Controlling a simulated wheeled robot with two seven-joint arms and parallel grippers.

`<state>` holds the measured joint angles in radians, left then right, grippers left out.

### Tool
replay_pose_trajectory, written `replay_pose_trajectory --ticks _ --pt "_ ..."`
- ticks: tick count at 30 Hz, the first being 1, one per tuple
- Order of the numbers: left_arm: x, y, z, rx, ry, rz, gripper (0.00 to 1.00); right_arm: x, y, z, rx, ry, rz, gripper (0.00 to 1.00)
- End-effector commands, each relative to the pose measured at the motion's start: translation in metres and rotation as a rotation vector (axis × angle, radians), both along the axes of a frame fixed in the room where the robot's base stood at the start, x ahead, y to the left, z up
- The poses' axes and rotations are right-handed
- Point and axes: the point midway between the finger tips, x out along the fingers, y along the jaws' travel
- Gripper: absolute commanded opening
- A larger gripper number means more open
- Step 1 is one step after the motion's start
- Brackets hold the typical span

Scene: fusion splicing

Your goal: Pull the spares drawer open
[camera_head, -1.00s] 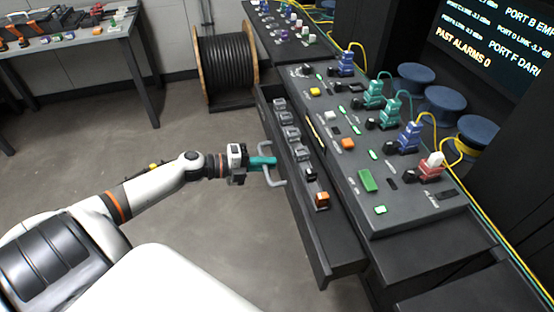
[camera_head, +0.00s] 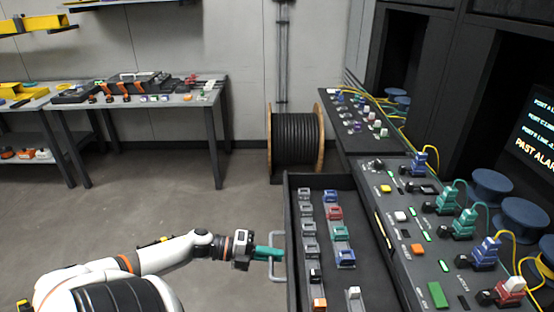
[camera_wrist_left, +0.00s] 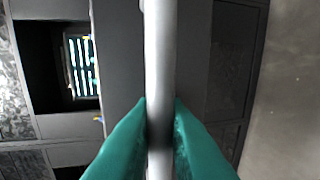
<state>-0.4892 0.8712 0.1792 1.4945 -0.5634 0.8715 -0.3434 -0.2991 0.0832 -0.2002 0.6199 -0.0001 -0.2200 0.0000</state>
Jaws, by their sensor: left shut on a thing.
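The spares drawer (camera_head: 368,264) stands well out from the bench in the head view, with two rows of small parts showing inside. Its grey bar handle (camera_head: 276,240) is on the drawer's left-hand front. My left gripper (camera_head: 270,253), with teal fingers, is shut on that handle. In the left wrist view the handle bar (camera_wrist_left: 158,60) runs upright between the two teal fingertips (camera_wrist_left: 160,115). The lower end of the bar is partly hidden by the fingers. My right gripper is not in view.
The control panel (camera_head: 409,209) with coloured connectors lies right of the drawer. A cable reel (camera_head: 296,138) stands behind it. A workbench (camera_head: 141,101) with tools is at the back left. Blue spools (camera_head: 491,187) sit at the right. The floor (camera_head: 150,212) left of the drawer is clear.

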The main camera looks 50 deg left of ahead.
Motion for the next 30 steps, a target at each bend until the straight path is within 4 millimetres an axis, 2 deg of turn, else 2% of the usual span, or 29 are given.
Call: replay_pose_trajectory --ticks 7,8,11,22,26,30 --pt "0.0 0.0 0.0 0.0 0.0 0.001 0.0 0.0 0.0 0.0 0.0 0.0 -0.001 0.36" --pt "0.0 0.0 0.0 0.0 0.0 0.0 0.17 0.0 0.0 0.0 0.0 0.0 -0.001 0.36" --pt "0.0 0.0 0.0 0.0 0.0 0.0 0.33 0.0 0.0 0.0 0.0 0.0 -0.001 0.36" --pt "-0.004 0.004 0.0 0.001 0.002 0.001 0.33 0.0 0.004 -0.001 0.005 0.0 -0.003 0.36" --pt "-0.019 0.015 0.003 0.001 0.004 0.001 0.33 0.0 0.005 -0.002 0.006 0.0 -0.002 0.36" --pt "-0.042 0.035 0.009 0.001 0.006 0.003 0.33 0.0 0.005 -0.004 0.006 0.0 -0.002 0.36"
